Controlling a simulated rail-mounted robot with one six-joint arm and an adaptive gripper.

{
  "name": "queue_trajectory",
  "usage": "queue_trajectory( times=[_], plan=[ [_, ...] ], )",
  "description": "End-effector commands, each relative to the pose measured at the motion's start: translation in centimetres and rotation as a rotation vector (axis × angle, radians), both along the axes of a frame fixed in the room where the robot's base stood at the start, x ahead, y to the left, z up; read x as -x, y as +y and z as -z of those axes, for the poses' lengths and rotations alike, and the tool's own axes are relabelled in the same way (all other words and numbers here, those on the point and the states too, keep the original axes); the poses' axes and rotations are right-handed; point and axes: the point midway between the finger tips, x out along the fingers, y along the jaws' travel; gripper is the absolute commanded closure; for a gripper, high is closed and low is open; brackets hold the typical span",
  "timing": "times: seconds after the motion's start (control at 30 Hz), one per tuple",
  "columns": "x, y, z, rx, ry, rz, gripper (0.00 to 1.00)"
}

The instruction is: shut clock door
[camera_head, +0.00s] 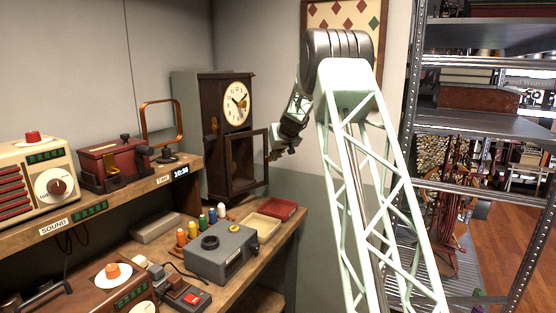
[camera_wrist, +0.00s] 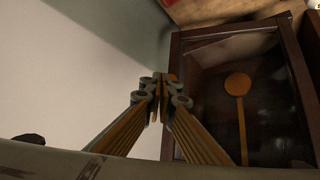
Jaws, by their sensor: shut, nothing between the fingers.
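The clock (camera_head: 212,125) is a tall dark wooden case with a white round dial, standing on the bench against the wall. Its glazed clock door (camera_head: 266,165) is a dark frame below the dial. The door stands out past the right side of the case, so it looks open. My gripper (camera_head: 272,156) is shut and empty at the door's right edge. In the wrist view, my gripper's closed fingertips (camera_wrist: 160,84) are beside the wooden frame (camera_wrist: 173,60), with an orange pendulum disc (camera_wrist: 238,84) showing within it. I cannot tell whether they touch the frame.
A shelf with a red device (camera_head: 108,163) and an orange-framed stand (camera_head: 162,122) is left of the clock. Below are small coloured bottles (camera_head: 192,230), a grey box (camera_head: 221,254) and a red tray (camera_head: 272,208). A metal rack (camera_head: 408,130) stands right of my arm.

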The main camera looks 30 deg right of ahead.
Motion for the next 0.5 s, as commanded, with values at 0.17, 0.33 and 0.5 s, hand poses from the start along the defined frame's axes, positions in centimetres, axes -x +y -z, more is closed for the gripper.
queue_trajectory(
  times=[0.17,0.33,0.5],
  plan=[
    [-0.8,0.1,-0.1,0.001,-0.001,-0.005,1.0],
    [-1.5,0.2,-0.2,0.002,-0.001,-0.006,1.0],
    [-2.3,0.2,-0.1,0.0,0.0,-0.006,1.0]
  ],
)
